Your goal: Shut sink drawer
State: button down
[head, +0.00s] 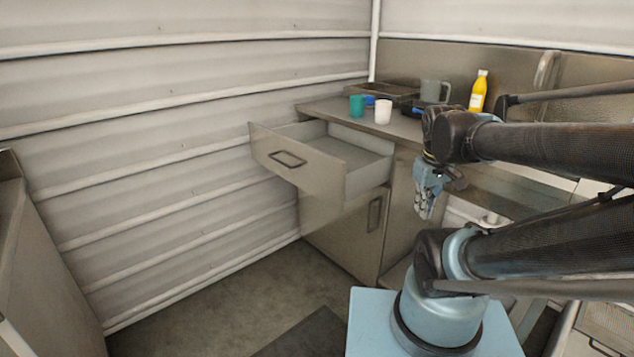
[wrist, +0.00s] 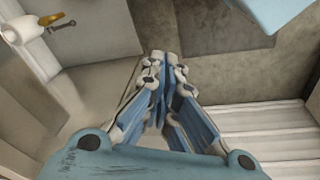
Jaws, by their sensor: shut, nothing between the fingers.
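The sink drawer (head: 301,164) is pulled well out of the counter cabinet in the head view. It looks empty inside, and its front carries a dark bar handle (head: 288,159). My gripper (head: 423,214) hangs fingers down to the right of the drawer, apart from it. My gripper is shut and holds nothing; its closed fingertips also show in the wrist view (wrist: 164,58). The drawer cannot be made out in the wrist view.
The counter (head: 334,109) holds a teal cup (head: 357,105), a white cup (head: 383,111), a grey mug (head: 434,91) and a yellow bottle (head: 478,91). A closed cabinet door (head: 357,236) is below the drawer. A corrugated wall (head: 150,120) stands at left. Floor lies open before the drawer.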

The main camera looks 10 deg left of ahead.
aim_at(317, 179)
jog(key=w+a+r+n, duration=0.3)
jog(key=w+a+n, duration=0.3)
jog(key=a, duration=0.2)
jog(key=w+a+r+n, duration=0.4)
jog(key=w+a+n, duration=0.2)
jog(key=a, duration=0.1)
jog(key=w+a+f+n+h, duration=0.1)
jog(key=a+f+n+h, duration=0.1)
jog(key=a+n, duration=1.4)
jog(key=shift+w+a+f+m, duration=0.1)
jog(key=shift+w+f+m, duration=0.75)
jog(key=shift+f, duration=0.7)
jog(key=shift+w+a+f+m, duration=0.15)
jog(key=shift+w+f+m, duration=0.65)
jog(key=shift+f, duration=0.7)
jog(key=shift+w+a+f+m, duration=0.1)
jog(key=shift+w+f+m, duration=0.75)
jog(key=shift+f, duration=0.7)
jog(key=shift+w, duration=0.15)
